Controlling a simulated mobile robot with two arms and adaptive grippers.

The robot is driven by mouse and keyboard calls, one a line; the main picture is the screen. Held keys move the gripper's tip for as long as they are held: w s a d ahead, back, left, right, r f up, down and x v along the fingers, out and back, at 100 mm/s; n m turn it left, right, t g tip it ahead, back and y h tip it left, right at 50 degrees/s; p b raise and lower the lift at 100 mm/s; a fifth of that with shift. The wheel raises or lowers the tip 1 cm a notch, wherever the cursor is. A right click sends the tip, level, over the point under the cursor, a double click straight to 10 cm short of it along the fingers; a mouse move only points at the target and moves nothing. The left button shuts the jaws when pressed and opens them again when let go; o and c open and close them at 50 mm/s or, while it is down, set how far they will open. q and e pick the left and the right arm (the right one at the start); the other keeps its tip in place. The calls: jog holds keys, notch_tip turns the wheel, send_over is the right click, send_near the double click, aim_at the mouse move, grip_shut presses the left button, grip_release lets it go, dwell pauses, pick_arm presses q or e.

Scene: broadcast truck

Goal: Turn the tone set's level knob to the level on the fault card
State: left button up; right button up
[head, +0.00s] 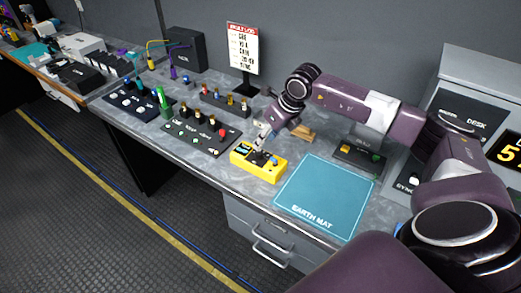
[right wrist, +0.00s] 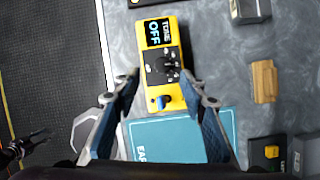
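The tone set (head: 247,163) is a yellow box on the grey bench, left of the teal mat. In the right wrist view the tone set (right wrist: 150,73) has a display (right wrist: 158,32) reading TONE OFF, a black level knob (right wrist: 168,68) and a blue part at one end. My right gripper (head: 264,143) is over the tone set. In the right wrist view its two fingers (right wrist: 162,76) are spread, one on each side of the knob; contact cannot be told.
The teal EARTH MAT (head: 318,196) lies right of the tone set. A panel with several knobs (head: 201,130) is to its left. A small wooden block (head: 303,133) and a dark box with yellow and green buttons (head: 358,153) lie behind.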

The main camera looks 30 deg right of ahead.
aim_at(259, 152)
jog(key=p+x, duration=0.1)
jog(key=x, duration=0.4)
jog(key=p+x, duration=0.1)
jog(key=x, duration=0.1)
jog(key=shift+d+f+p, duration=0.2)
jog(key=shift+f+p, duration=0.1)
jog(key=shift+f, duration=0.05)
jog(key=shift+c, duration=0.2)
grip_shut()
